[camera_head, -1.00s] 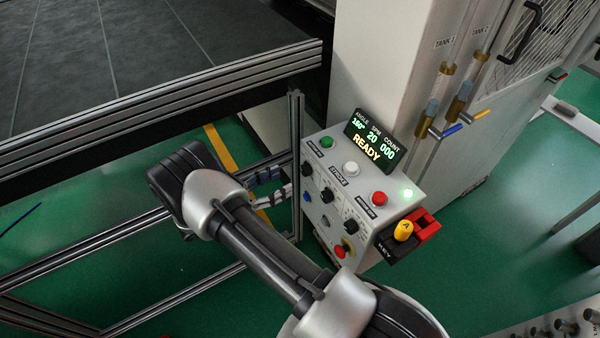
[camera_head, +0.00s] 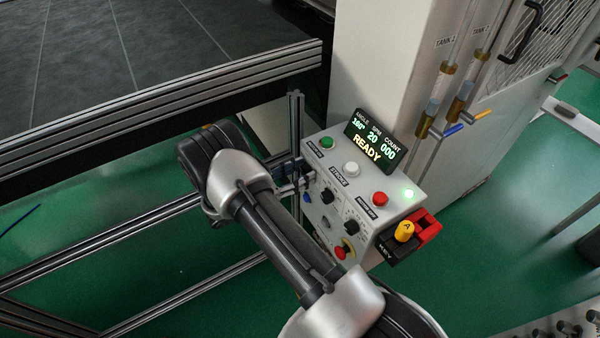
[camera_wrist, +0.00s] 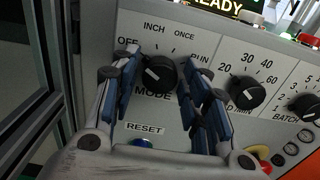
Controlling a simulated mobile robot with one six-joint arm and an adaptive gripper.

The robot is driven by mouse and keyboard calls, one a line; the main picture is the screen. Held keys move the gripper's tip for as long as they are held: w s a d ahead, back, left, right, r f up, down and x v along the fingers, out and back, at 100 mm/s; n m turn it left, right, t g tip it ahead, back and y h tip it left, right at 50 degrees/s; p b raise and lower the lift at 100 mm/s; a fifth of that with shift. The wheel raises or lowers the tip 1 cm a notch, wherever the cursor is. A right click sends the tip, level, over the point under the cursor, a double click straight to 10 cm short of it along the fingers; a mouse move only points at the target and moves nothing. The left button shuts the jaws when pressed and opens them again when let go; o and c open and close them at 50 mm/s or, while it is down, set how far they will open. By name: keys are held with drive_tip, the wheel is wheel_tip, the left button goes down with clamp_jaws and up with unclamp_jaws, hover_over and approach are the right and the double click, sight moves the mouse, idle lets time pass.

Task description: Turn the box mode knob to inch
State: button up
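The box mode knob (camera_wrist: 160,76) is black and round with a white pointer mark. It sits above the word MODE in the wrist view. Its mark slants to the upper left, toward OFF; INCH is printed above the knob, with ONCE and RUN farther right. My gripper (camera_wrist: 157,70) is open, with one blue-padded finger on each side of the knob. Small gaps seem to remain, but I cannot tell whether either finger touches it. In the head view, my gripper (camera_head: 292,176) is at the left side of the control box (camera_head: 328,178) and hides the knob.
Two more black knobs, the speed knob (camera_wrist: 246,89) and the batch knob (camera_wrist: 305,106), are to the right. A blue RESET button (camera_wrist: 141,143) is below. The display (camera_head: 370,143) reads READY. A metal frame post (camera_head: 296,125) stands close to the box's left side.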

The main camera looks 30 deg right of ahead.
drive_tip(key=c, duration=0.8)
drive_tip(key=shift+m, duration=0.4)
drive_tip(key=m+b, duration=0.2)
drive_tip(key=m, duration=0.1)
drive_tip(key=shift+f+m, duration=0.1)
drive_tip(key=shift+m, duration=0.2)
drive_tip(key=shift+m+b, duration=1)
drive_tip(key=shift+m, duration=0.7)
drive_tip(key=o, duration=1.1)
